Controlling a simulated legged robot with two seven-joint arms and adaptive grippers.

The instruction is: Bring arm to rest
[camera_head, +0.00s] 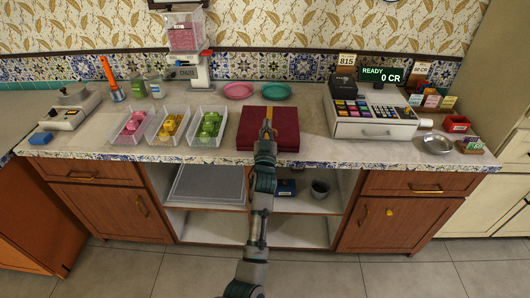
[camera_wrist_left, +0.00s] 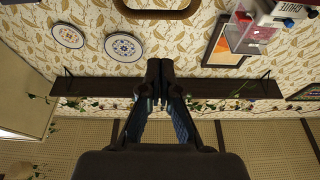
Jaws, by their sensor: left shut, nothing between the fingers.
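My left arm comes up from the bottom middle of the head view. Its gripper (camera_head: 266,133) is in front of the dark red mat (camera_head: 288,122) on the counter and hides part of it. In the left wrist view the two dark fingers (camera_wrist_left: 160,72) are together with nothing between them, and they point toward the patterned wall. The wrist view looks upside down. A narrow orange-yellow thing (camera_head: 268,114) shows just beyond the gripper; I cannot tell what it is. My right gripper is not in view.
Three clear bins (camera_head: 171,126) of coloured items stand left of the mat. A cash register (camera_head: 370,112) and a metal bowl (camera_head: 438,144) are to the right. Pink (camera_head: 238,90) and teal (camera_head: 276,92) plates lie behind. A wall shelf (camera_wrist_left: 230,88) shows in the wrist view.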

